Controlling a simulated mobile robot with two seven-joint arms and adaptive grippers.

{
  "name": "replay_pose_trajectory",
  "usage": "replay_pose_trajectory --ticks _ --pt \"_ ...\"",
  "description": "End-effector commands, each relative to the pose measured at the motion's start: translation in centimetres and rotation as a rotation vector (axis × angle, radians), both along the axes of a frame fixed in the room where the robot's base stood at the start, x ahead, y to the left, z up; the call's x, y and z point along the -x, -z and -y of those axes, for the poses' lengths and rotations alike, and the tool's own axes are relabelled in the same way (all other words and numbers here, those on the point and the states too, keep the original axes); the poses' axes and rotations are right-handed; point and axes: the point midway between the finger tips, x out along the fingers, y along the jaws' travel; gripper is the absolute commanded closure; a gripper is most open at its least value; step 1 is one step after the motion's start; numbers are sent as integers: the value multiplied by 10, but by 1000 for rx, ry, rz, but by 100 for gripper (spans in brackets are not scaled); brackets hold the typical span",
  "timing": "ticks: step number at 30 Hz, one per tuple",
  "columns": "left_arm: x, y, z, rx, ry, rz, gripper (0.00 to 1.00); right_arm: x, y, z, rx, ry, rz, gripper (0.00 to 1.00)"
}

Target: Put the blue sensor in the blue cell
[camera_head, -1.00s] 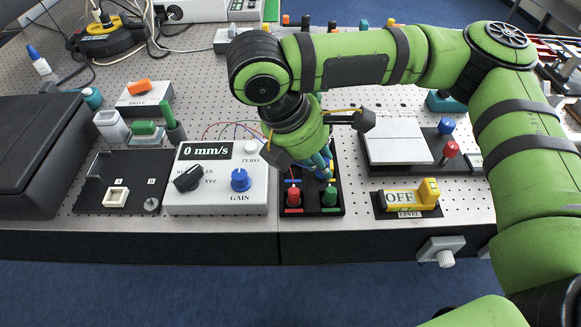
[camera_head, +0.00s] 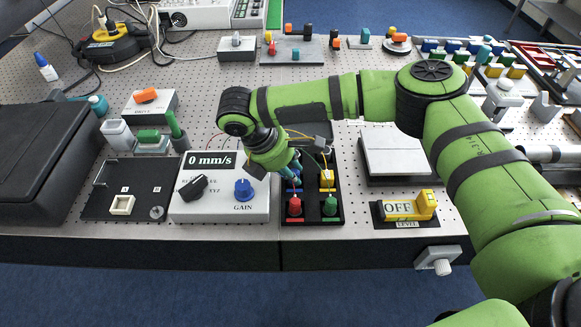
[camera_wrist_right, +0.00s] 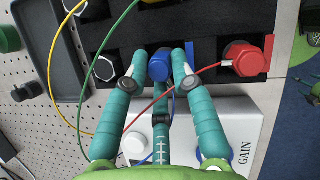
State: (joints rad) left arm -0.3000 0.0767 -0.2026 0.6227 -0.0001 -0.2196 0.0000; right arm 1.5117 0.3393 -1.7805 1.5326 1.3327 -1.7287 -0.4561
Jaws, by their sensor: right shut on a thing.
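The blue sensor (camera_wrist_right: 160,65) is between the teal fingertips of my right gripper (camera_wrist_right: 159,68) in the right wrist view. A blue strip lies beside it on the dark tray. The fingers hide most of that cell, so I cannot tell how deep the sensor sits. The red sensor (camera_head: 295,206), green sensor (camera_head: 330,206) and yellow sensor (camera_head: 327,179) stand in other cells. My left gripper is not in view.
A white box with a GAIN knob (camera_head: 243,189) stands just left of the tray. A yellow OFF switch (camera_head: 408,207) is to the right.

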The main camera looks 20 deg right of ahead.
Motion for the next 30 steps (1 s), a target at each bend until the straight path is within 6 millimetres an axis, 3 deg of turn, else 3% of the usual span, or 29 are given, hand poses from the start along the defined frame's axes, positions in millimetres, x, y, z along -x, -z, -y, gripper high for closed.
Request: replay_pose_trajectory --ticks 8,9,22,26,30 --pt "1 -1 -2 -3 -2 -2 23 0 3 0 0 0 -1 100" --pt "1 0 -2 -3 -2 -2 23 0 3 0 -1 1 0 64" --pt "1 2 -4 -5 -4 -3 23 0 -2 -1 -2 0 1 64" --pt "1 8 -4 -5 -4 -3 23 0 -16 -10 -3 -2 3 64" --pt "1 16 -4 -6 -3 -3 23 1 -44 -22 -3 -1 5 64"
